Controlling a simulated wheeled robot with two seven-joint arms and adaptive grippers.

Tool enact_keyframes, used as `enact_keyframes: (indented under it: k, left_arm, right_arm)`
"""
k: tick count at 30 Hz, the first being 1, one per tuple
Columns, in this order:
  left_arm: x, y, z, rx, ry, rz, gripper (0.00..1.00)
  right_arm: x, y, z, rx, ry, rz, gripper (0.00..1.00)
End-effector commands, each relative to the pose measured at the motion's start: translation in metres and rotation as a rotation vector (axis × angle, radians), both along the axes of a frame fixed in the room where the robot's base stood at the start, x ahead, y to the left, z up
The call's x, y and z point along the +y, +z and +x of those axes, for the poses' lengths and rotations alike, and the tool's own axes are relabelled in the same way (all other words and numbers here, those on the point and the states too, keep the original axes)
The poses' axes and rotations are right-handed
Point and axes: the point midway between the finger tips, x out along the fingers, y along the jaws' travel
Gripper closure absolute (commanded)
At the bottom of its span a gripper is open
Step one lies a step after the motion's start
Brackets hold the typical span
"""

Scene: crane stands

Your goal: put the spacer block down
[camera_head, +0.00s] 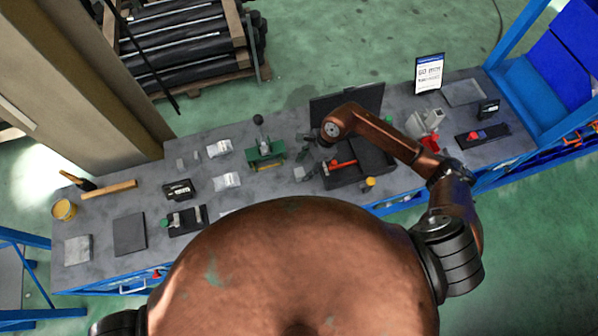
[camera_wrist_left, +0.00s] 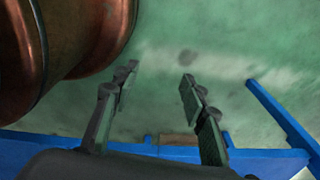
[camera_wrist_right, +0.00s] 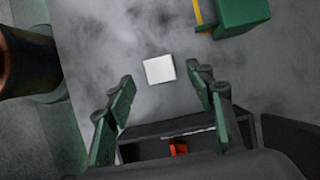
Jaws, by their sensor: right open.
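A small pale square block, which I take to be the spacer block, lies flat on the grey bench top in the right wrist view (camera_wrist_right: 159,69). It shows small in the head view (camera_head: 299,173), left of the black case. My right gripper (camera_wrist_right: 165,84) is open, its green fingers spread with the block seen between and just beyond their tips. Nothing is held, and I cannot tell the height of the fingertips above the bench. My left gripper (camera_wrist_left: 158,78) is open and empty over the green floor; the head view does not show it.
A green fixture with a lever (camera_head: 265,152) stands left of the block. The open black case (camera_head: 372,158) with a red tool (camera_head: 343,163) is on the right. Several small parts and bags lie on the left of the bench (camera_head: 100,250), with bare patches between.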

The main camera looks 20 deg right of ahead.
Motion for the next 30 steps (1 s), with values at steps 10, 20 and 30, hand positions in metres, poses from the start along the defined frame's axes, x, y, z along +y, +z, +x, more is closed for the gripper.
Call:
enact_keyframes:
  k: [10, 20, 30]
  left_arm:
    - [0.001, 0.020, 0.008, -0.010, -0.002, 0.001, 0.60]
    - [0.000, 0.020, 0.025, -0.032, -0.006, -0.001, 0.60]
    - [0.000, 0.019, 0.007, -0.009, -0.002, 0.000, 0.60]
  right_arm:
    - [0.018, -0.038, -0.002, 0.000, -0.001, 0.003, 0.51]
    - [0.019, -0.041, -0.001, -0.001, 0.002, 0.001, 0.56]
    - [0.020, -0.041, -0.001, -0.001, 0.003, 0.002, 0.80]
